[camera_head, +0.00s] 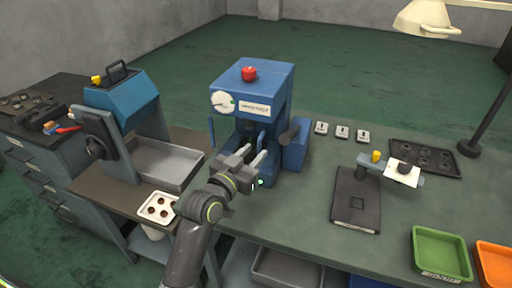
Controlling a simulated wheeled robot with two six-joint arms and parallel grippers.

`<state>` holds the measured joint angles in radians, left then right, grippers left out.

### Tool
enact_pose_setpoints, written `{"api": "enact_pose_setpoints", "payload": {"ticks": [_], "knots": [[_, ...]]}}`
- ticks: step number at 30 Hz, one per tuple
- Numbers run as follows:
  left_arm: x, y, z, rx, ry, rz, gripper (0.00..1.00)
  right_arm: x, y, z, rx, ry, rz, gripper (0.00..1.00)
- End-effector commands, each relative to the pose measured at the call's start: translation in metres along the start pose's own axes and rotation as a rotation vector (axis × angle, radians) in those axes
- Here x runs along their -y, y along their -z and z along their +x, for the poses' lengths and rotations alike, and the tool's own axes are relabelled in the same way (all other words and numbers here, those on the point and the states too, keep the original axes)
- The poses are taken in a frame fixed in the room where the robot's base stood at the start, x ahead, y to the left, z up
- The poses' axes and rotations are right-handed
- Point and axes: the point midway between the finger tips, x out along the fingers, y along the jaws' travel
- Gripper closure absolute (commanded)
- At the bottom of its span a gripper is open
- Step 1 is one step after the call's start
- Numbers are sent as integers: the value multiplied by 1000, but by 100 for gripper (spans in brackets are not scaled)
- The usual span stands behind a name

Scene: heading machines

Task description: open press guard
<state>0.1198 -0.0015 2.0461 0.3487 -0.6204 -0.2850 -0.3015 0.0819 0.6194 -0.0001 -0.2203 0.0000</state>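A blue press (262,90) with a red button (249,73), a round white dial and a label stands on the green bench. A thin blue upright strip (212,132) shows at its left side; I cannot tell whether this is the guard's edge. My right gripper is not in view.
A blue machine (122,98) with a metal tray (165,163) stands left. A dark stand (357,212), a dark tray (440,168), a green bin (440,254), an orange bin (494,264) and a lamp (428,20) are right.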

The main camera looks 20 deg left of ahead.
Motion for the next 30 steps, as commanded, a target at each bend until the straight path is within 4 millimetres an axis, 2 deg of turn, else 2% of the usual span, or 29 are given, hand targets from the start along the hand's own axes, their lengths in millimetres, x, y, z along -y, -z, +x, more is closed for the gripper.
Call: {"api": "enact_pose_setpoints", "payload": {"ticks": [6, 16, 24, 30], "knots": [[0, 0, 18, 1, 0, -1, 67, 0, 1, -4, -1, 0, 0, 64], [0, 0, 20, -1, 0, -1, 67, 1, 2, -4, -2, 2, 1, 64], [0, 0, 20, 0, 0, -1, 100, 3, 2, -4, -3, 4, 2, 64], [0, 0, 20, 0, 0, -1, 100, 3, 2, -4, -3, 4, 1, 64]]}}
